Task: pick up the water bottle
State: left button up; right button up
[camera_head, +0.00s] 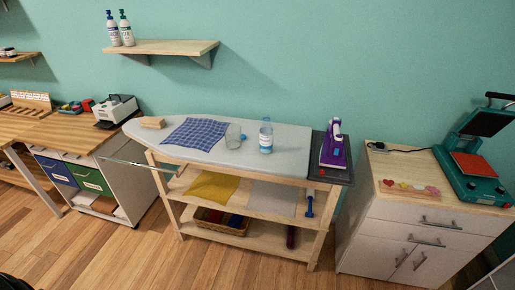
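A clear water bottle (266,136) with a blue cap and a pale label stands upright on the grey ironing board (185,152), right of its middle. A clear glass or cup (233,136) is just left of it, next to a blue checked cloth (195,132). The bottle is free on all sides and nothing holds it. Neither of my grippers is in view.
A purple iron (333,147) stands on a dark rest at the board's right end. A white cabinet (388,228) with a green heat press (475,165) is on the right. A wall shelf (170,47) holds two bottles. Wooden floor (130,255) in front is clear.

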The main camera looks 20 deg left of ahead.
aim_at(266, 130)
jog(key=k, duration=0.95)
jog(key=z, duration=0.55)
jog(key=i, duration=0.55)
jog(key=z, duration=0.65)
jog(key=i, duration=0.9)
jog(key=u, duration=0.8)
jog(key=i, duration=0.5)
jog(key=u, duration=0.55)
